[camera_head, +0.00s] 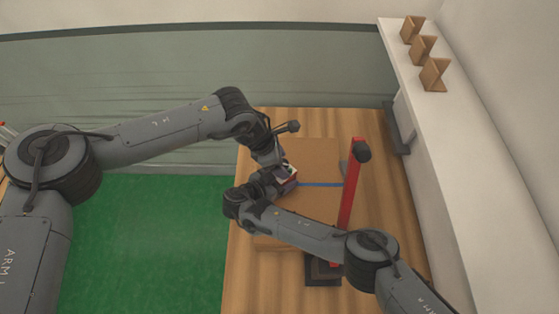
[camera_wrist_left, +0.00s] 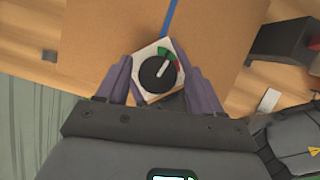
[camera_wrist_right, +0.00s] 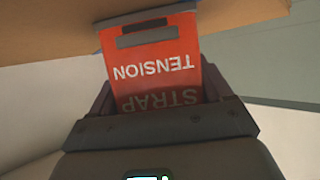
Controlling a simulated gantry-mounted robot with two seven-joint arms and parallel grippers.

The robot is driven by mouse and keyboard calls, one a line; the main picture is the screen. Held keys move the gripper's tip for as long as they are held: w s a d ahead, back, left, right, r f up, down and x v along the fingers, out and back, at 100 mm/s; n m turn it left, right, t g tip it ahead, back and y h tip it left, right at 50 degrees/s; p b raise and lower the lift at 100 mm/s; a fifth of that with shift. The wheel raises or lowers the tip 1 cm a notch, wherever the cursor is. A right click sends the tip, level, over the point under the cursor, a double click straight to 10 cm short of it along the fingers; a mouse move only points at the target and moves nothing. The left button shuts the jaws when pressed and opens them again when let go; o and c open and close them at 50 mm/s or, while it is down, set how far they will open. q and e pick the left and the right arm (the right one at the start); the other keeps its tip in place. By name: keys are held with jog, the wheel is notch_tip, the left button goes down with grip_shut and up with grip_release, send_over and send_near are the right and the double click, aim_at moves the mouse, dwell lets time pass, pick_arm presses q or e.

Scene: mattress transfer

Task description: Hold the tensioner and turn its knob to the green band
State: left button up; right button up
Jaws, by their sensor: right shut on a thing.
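The tensioner is a red block (camera_wrist_right: 155,60) with printed white lettering reading TENSION STRAP upside down in the right wrist view. Its white face (camera_wrist_left: 143,56) carries a black knob (camera_wrist_left: 152,72) with a white pointer, a green band (camera_wrist_left: 162,51) and a red band (camera_wrist_left: 177,66). The pointer leans up and right; I cannot tell exactly where it falls on the bands. My left gripper (camera_head: 284,166) is open above it, its fingers either side of the knob. My right gripper (camera_wrist_right: 155,85) is shut on the red block from the side. A blue strap (camera_head: 320,184) runs from the tensioner across the carton.
A brown carton (camera_head: 315,153) lies on the wooden table (camera_head: 238,280). A red post (camera_head: 350,195) stands right of the tensioner, near my right arm. A dark box (camera_head: 323,270) sits near the front. Wooden brackets (camera_head: 423,50) stand on the white shelf (camera_head: 450,150).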

pick_arm(q)
jog(key=shift+a, duration=0.1)
jog(key=v, duration=1.2)
dwell(0.4)
pick_arm(e)
jog(key=o, duration=1.8)
